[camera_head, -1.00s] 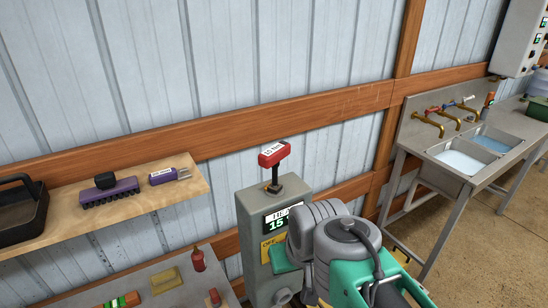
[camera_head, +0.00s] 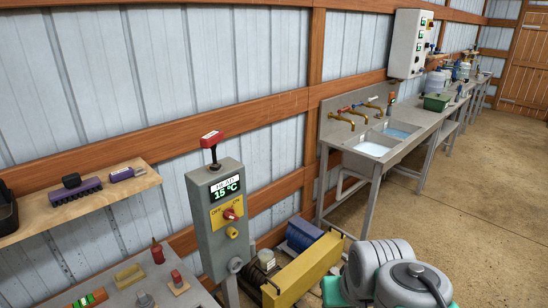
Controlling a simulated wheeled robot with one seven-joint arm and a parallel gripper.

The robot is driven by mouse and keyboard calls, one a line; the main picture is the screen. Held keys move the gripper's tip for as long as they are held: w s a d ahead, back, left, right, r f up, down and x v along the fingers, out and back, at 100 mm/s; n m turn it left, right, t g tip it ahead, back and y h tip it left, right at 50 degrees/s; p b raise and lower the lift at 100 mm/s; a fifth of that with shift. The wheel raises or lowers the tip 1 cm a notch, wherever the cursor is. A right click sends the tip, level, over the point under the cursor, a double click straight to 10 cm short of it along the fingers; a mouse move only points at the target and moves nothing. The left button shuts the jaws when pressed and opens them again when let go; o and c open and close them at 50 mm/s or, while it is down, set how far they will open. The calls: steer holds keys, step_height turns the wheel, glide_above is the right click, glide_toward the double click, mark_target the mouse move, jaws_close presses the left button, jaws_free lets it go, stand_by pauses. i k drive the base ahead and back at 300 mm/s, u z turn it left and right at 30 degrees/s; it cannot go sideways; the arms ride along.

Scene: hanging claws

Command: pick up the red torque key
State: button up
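The red torque key (camera_head: 211,139) stands upright on top of the grey control box (camera_head: 207,240), with its red handle up and a dark shaft below. The box has a lit display reading 15 °C and a red knob (camera_head: 230,214) on a yellow plate. Links of my arm show at the bottom right, well to the right of the key and clear of it. My gripper itself is not in the picture, so its opening is hidden from me.
A wooden shelf (camera_head: 110,200) with a purple brush (camera_head: 76,190) is on the left wall. A metal bench (camera_head: 120,292) holding small tools stands below it. A yellow beam (camera_head: 305,268) lies right of the box. A double sink (camera_head: 372,148) stands behind; open floor is at right.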

mark_target(210, 140)
steer(key=u, duration=0.5)
steer(key=i, duration=0.35)
steer(key=u, duration=0.25)
